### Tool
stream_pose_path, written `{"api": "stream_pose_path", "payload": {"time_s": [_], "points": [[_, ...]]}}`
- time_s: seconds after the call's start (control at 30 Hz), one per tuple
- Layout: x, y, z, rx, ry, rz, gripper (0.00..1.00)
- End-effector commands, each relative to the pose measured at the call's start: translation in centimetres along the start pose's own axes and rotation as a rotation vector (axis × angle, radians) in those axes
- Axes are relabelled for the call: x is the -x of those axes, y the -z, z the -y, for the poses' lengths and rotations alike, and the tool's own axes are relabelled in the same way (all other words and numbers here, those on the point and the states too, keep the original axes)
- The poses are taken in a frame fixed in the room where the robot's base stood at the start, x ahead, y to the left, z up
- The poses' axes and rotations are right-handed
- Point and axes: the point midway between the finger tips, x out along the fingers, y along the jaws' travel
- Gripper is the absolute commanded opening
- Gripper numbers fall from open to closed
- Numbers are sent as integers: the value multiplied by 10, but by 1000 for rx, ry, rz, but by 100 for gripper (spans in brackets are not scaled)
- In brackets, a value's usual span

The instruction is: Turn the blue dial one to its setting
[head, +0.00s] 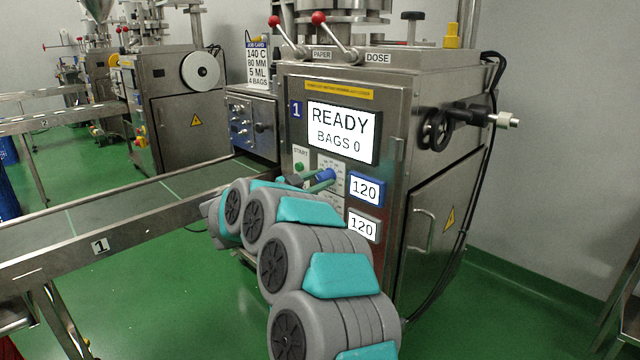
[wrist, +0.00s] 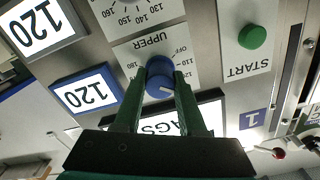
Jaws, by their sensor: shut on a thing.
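The blue dial (head: 325,174) is on the front panel of machine 1, below the READY screen. In the wrist view the blue dial (wrist: 160,70) sits on a white scale plate marked UPPER, with OFF and numbers around it. A pale pointer mark shows on its face; the number it points to is unclear. My gripper (wrist: 159,86) is shut on the dial, one dark green finger on each side. In the head view my gripper (head: 312,183) reaches the dial from the left, partly hidden by my arm. The blue-framed display (head: 366,189) beside the dial reads 120.
A job card (head: 258,65) reads 140 C, 80 MM, 5 ML, 4 BAGS. A green START button (head: 299,167) is close to the dial. A second display (head: 363,226) reads 120. The READY screen (head: 342,131) shows BAGS 0. A conveyor (head: 150,222) runs at left.

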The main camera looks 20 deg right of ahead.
Motion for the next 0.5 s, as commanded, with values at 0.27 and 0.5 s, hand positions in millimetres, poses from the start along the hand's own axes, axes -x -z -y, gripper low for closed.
{"api": "stream_pose_path", "payload": {"time_s": [0.27, 0.5], "points": [[1, -6, -2, -245, -1, 2, 0], [0, -4, -2, -475, -1, 0, 0]]}}
